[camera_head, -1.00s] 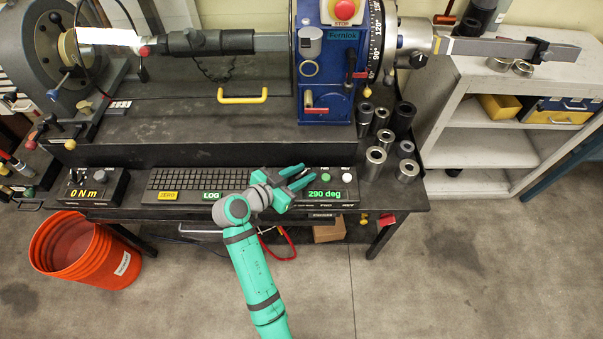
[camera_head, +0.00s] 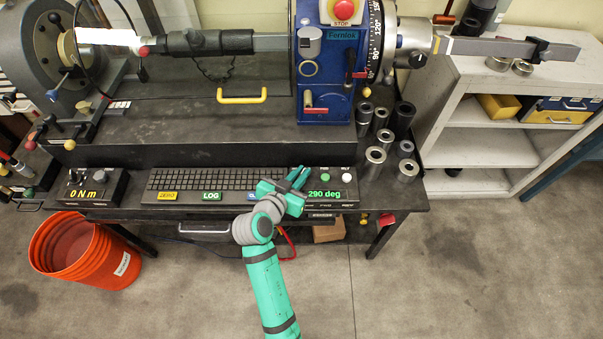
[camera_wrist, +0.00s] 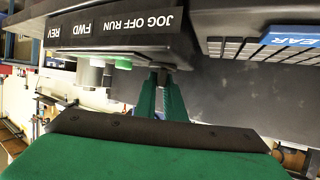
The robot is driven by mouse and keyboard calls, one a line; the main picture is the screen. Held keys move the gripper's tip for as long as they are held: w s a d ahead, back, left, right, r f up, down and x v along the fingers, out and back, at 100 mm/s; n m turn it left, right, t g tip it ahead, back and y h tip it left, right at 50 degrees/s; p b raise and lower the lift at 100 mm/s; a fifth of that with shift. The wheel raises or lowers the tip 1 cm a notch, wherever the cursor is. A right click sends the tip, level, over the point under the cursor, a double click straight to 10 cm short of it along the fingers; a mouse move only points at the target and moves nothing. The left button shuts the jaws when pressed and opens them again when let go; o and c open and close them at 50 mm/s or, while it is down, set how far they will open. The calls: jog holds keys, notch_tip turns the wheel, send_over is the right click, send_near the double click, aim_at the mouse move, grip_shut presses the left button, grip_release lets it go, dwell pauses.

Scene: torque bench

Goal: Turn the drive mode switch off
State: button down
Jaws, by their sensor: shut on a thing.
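The drive mode switch (camera_wrist: 162,68) is a small dark knob under the "JOG OFF RUN" label in the wrist view. My gripper (camera_wrist: 160,82) has its two green fingers closed around it from either side. In the head view my gripper (camera_head: 299,174) reaches over the control panel, just left of the green "290 deg" display (camera_head: 326,194). There the gripper hides the switch, and I cannot read which way the knob points.
A green button (camera_head: 323,172) and a white knob (camera_head: 346,177) sit just right of my gripper. The keyboard (camera_head: 205,180) lies to the left. Metal sockets (camera_head: 375,160) stand behind the panel's right end. An orange bucket (camera_head: 75,250) stands on the floor at left.

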jog(key=n+y, duration=0.2)
jog(key=n+t+y, duration=0.1)
jog(key=n+y, duration=0.1)
jog(key=y, duration=0.1)
jog(key=shift+t, duration=0.3)
jog(key=shift+n, duration=0.4)
jog(key=shift+n+y, duration=0.4)
jog(key=shift+y, duration=0.3)
jog(key=c, duration=1.8)
grip_release()
jog(key=shift+c, duration=0.2)
jog(key=v, duration=1.1)
jog(key=shift+w, duration=0.1)
